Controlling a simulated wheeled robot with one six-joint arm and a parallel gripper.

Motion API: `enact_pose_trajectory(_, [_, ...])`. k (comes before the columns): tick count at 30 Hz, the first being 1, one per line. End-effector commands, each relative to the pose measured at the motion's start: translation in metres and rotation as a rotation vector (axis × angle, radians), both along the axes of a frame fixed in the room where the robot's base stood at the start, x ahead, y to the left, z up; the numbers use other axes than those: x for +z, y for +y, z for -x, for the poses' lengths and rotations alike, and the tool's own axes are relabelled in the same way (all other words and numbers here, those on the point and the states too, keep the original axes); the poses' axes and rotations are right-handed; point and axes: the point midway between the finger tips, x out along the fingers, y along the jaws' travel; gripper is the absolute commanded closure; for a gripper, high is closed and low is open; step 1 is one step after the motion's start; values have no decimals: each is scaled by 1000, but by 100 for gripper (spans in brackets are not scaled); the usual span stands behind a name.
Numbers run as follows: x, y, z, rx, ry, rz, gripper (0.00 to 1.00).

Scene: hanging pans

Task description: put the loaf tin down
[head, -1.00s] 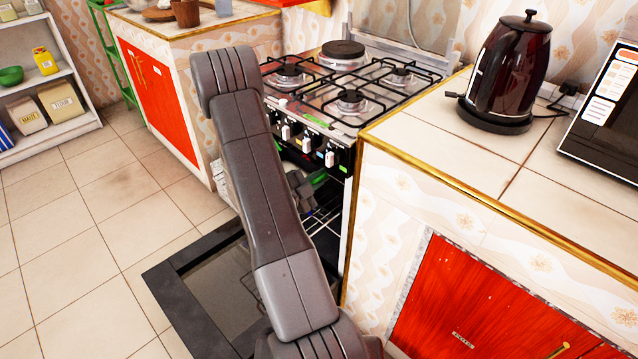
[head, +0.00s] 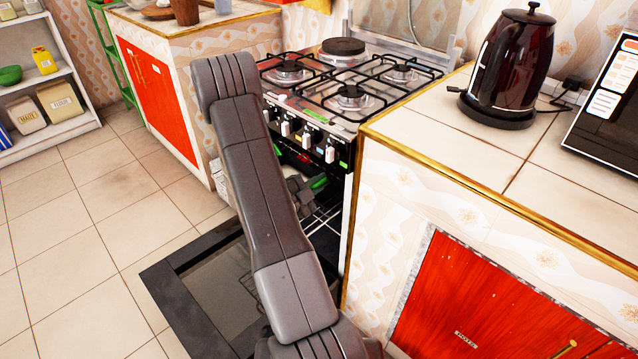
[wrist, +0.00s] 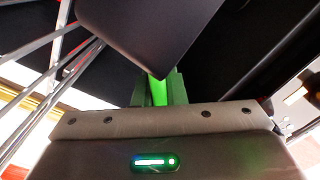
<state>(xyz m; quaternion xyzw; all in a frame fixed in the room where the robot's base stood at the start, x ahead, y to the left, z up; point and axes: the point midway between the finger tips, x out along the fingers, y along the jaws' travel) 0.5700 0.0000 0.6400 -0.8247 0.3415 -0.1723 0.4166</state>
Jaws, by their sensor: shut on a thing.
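The loaf tin (wrist: 165,28) is a dark grey, smooth-sided piece at the top of the wrist view, tilted in the picture. My gripper (wrist: 160,88), with green-lit fingers, is shut on its near edge. In the head view my gripper (head: 308,186) is partly hidden behind my arm, at the mouth of the open oven. I cannot make out the tin there. Whether the tin touches anything beneath it cannot be told.
The oven door (head: 190,285) lies folded down in front of the stove. A wire rack (head: 322,222) shows inside the oven, and its bars (wrist: 62,62) run close to the tin at left. The hob (head: 350,95) is above. A counter (head: 410,130) stands close on the right.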

Motion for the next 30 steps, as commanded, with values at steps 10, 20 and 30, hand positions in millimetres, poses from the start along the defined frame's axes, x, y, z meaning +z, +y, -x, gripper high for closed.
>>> enact_pose_trajectory(10, [1, 0, 0, 0, 0, 0, 67])
enact_pose_trajectory(20, [15, 0, 0, 0, 1, 1, 67])
enact_pose_trajectory(30, [13, 49, 47, 6, 2, 1, 67])
